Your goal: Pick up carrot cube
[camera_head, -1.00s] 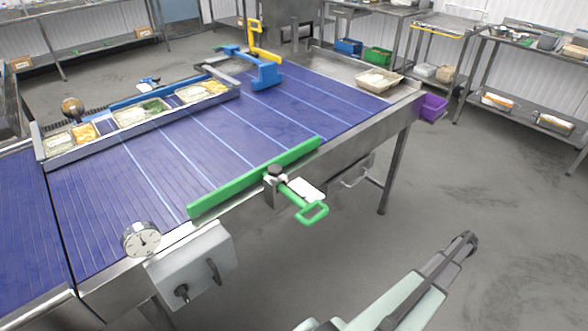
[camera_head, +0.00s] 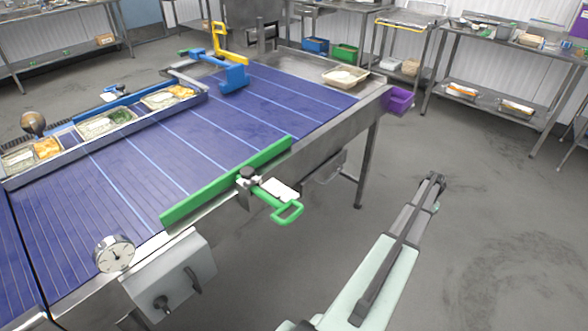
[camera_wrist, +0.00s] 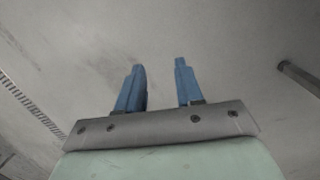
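No carrot cube can be made out for certain. Small orange pieces (camera_head: 47,147) lie in a tray at the left end of the row on the conveyor's far side. More yellow-orange food (camera_head: 182,91) lies in the tray at the right end of that row. They are too small to tell what they are. My gripper (camera_wrist: 160,72) shows in the wrist view with two blue fingers apart and nothing between them, above bare grey floor. In the head view my arm is at the lower right, off the conveyor and far from the trays.
The blue conveyor (camera_head: 205,135) fills the left. A green guide bar (camera_head: 230,180) with a handle runs along its near edge. A dial gauge (camera_head: 114,253) stands at the near left corner. A purple bin (camera_head: 398,100) hangs at the right end. Floor around my arm is clear.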

